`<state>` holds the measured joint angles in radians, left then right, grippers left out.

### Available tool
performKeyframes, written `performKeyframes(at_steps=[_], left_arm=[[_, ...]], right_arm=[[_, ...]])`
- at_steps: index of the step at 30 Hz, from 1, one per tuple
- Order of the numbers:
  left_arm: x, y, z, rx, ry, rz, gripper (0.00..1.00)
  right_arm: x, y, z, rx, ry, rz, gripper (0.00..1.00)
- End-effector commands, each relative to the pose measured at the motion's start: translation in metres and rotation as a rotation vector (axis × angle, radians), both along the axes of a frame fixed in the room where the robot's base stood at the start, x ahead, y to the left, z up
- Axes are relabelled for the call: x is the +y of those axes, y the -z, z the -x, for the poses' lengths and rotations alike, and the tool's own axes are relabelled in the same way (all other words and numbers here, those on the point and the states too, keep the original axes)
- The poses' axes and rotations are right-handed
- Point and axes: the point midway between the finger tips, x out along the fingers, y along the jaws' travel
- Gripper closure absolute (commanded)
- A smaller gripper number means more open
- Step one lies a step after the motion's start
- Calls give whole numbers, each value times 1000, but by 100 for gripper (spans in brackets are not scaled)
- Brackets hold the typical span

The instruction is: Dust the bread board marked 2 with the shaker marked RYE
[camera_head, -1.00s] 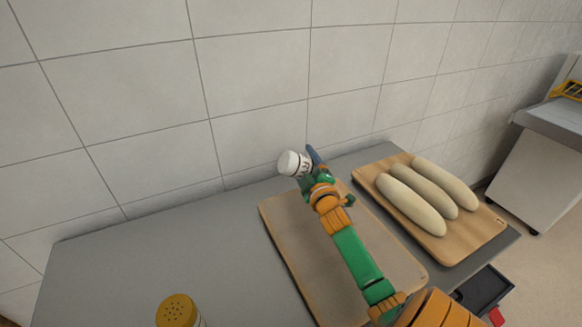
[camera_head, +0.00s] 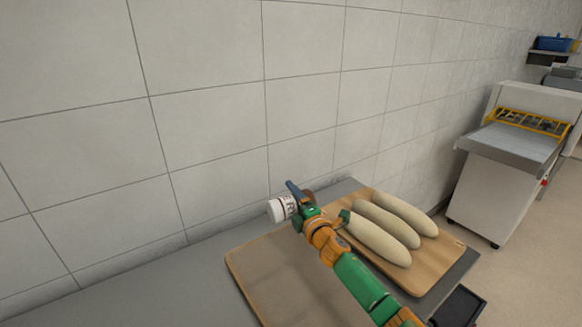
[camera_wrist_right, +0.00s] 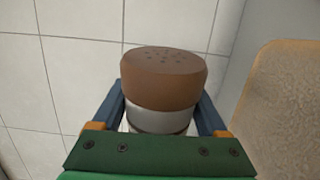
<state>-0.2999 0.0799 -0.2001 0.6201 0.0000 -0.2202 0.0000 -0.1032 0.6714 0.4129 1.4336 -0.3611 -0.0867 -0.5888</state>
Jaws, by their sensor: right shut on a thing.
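My right gripper (camera_head: 297,198) is shut on a white shaker (camera_head: 281,209) with dark lettering that starts with R; the rest is hard to read. The shaker is tilted well over, its white end to the left. Its brown perforated cap (camera_wrist_right: 163,75) shows between the fingers in the right wrist view. The gripper holds it above the back of the near bread board (camera_head: 262,268), which is bare where it shows. A second board (camera_head: 440,262) to the right bears three pale loaves (camera_head: 380,238). I cannot read a number on either board. My left gripper is out of view.
The grey counter (camera_head: 150,295) runs along a tiled wall (camera_head: 210,120) close behind the shaker. A dark tray (camera_head: 458,307) is at the counter's right end. A white machine with a yellow guard (camera_head: 532,122) stands on the floor beyond.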

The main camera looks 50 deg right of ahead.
Motion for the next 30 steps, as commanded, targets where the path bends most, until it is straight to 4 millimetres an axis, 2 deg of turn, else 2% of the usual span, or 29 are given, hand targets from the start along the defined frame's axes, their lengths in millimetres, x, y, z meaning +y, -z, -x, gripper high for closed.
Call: performKeyframes(at_steps=[5, 18, 24, 30], left_arm=[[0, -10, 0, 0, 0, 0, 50], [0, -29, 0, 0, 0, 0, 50], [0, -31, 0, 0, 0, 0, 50], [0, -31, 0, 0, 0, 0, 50]], right_arm=[[0, -17, 0, 245, -1, 468, 94], [-27, -53, 14, 620, -2, 1184, 94], [-34, -60, 18, 710, -1, 1354, 94], [-34, -60, 18, 717, 0, 1368, 94]])
